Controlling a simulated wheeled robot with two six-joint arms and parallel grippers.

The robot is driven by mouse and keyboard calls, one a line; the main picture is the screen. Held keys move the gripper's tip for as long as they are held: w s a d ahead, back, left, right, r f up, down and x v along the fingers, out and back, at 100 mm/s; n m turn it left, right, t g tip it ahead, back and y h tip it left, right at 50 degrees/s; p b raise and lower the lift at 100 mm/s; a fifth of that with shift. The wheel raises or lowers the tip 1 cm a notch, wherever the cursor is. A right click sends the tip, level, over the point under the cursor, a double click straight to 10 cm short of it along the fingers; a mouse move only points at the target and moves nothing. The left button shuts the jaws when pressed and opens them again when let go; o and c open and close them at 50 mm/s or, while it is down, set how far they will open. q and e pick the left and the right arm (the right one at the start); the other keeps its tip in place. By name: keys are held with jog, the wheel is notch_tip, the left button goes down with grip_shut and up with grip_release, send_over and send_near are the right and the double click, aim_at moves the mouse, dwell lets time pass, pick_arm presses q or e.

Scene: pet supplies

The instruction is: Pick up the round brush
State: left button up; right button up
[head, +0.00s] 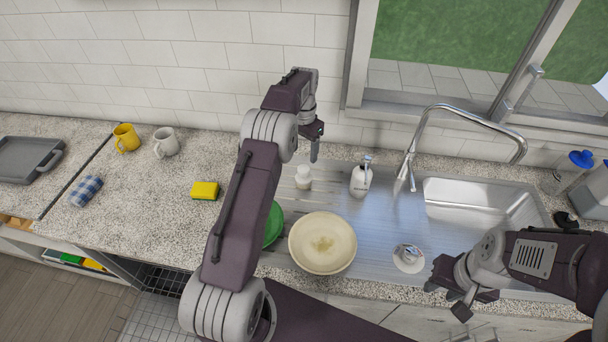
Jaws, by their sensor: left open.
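A small pale round object (303,177), which looks like the round brush, sits on the ridged drainboard left of the soap bottle. My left gripper (314,148) is open and points down just behind and above it, apart from it as far as I can see. My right gripper (450,298) is at the front edge of the sink, far to the right of the brush. Its fingers look spread, with nothing visible between them.
A cream bowl (322,243) and a green dish (273,224), partly hidden by my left arm, stand in front of the brush. A soap bottle (361,177) and faucet (404,172) stand to its right. A yellow sponge (205,190) lies left.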

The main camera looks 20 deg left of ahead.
aim_at(304, 168)
pick_arm(q)
notch_tip(304, 168, down, 4)
jog(key=shift+a+p, duration=0.1)
jog(key=shift+p, duration=0.3)
notch_tip(304, 168, down, 5)
jog(key=shift+p, duration=1.15)
jog(key=shift+f, duration=0.15)
grip_shut()
notch_tip(304, 168, up, 10)
jog(key=shift+r+b, duration=0.1)
jog(key=shift+b, duration=1.05)
